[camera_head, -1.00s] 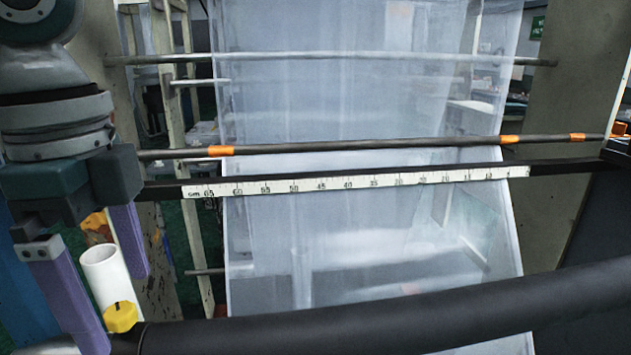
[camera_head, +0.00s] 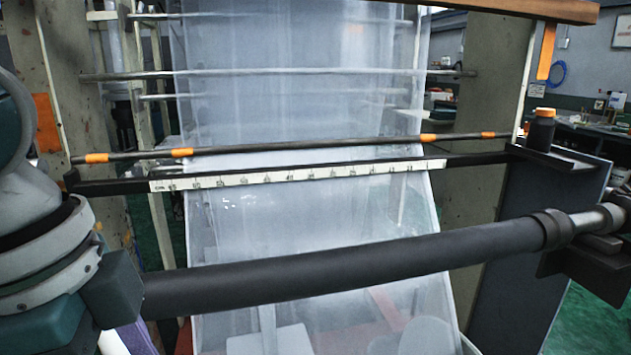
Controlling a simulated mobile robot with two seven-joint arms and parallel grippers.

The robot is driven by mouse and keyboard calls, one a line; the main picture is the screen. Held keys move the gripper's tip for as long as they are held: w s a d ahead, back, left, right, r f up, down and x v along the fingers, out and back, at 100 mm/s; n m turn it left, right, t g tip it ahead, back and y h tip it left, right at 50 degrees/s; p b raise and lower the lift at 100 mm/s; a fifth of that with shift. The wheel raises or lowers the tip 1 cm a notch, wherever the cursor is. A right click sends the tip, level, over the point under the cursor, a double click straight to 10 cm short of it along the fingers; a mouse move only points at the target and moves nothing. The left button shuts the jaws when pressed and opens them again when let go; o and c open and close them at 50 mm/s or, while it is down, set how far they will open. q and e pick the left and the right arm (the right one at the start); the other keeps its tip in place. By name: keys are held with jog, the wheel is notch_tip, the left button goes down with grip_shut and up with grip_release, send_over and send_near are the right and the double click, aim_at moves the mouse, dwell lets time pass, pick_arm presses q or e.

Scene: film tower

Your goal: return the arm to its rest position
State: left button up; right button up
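My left arm (camera_head: 45,245) comes in at the left edge, its grey and teal wrist low in the picture. Of my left gripper (camera_head: 138,338), only a purple finger shows at the bottom edge. Its fingertips are below the frame, so I cannot see whether it is open or holds anything. The wrist overlaps the left end of a black roller (camera_head: 340,262); I cannot tell whether they touch. My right arm and gripper are not in view.
Translucent film (camera_head: 300,110) hangs down behind the roller. A white ruler strip (camera_head: 300,174) on a black bar and a thin rod (camera_head: 300,146) with orange bands cross it. A black and orange bottle-like object (camera_head: 541,128) stands at right. Green floor shows at lower right.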

pick_arm(q)
jog(key=s+d+f+n+t+h, duration=0.1)
jog(key=s+d+f+n+h, duration=0.1)
jog(key=s+d+f+n, duration=0.3)
jog(key=s+a+n+t+y, duration=0.2)
jog(key=s+a+n+y, duration=0.1)
jog(key=s+a+n, duration=0.6)
notch_tip(320, 180, up, 31)
jog(key=m+p, duration=0.1)
jog(key=p, duration=3)
jog(key=shift+w+a+m, duration=0.15)
jog(key=shift+a+m, duration=0.05)
jog(key=shift+m, duration=0.1)
jog(key=shift+f, duration=0.1)
